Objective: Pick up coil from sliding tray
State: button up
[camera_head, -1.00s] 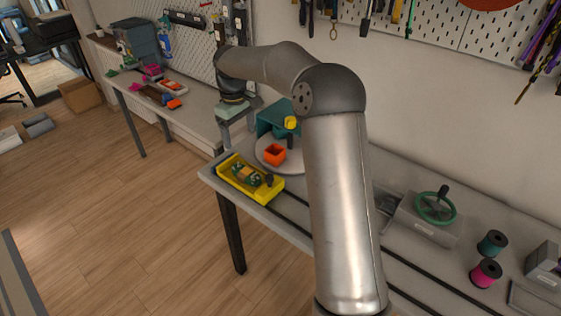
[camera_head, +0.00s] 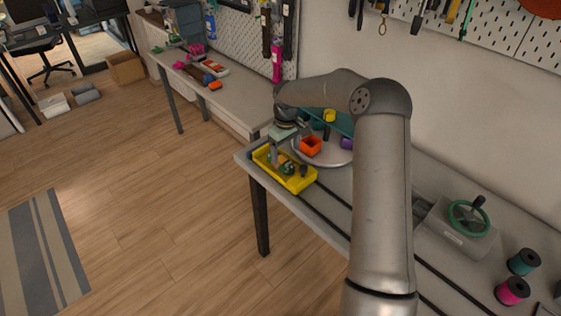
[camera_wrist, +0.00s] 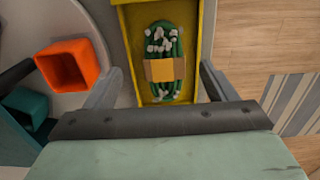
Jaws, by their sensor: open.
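The coil (camera_wrist: 165,45) is a green cord bundle with white flecks and a tan-and-yellow band round its middle. It lies in the yellow sliding tray (camera_wrist: 133,22), and also shows small in the head view (camera_head: 289,167). The tray (camera_head: 297,186) sits at the left end of the bench. My gripper (camera_wrist: 160,70) is open, with one finger on each side of the coil in the wrist view. In the head view my gripper (camera_head: 273,152) is over the tray's far left part. I cannot tell the fingers' exact height above the coil.
An orange square cup (camera_head: 311,146) stands on a round grey turntable (camera_head: 338,157) beside the tray. A yellow-topped post (camera_head: 329,116) and a teal piece stand behind. A green handwheel (camera_head: 468,217) and thread spools (camera_head: 512,290) are further right. Open floor lies left of the bench.

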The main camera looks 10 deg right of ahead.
aim_at(284, 162)
jog(key=shift+a+f+p, duration=0.15)
jog(key=shift+f+p, duration=0.2)
jog(key=shift+f, duration=0.8)
jog(key=shift+a+f+p, duration=0.15)
jog(key=shift+f+p, duration=0.15)
jog(key=shift+f, duration=0.85)
jog(key=c, duration=1.2)
jog(key=shift+r, duration=0.1)
jog(key=shift+c, duration=0.2)
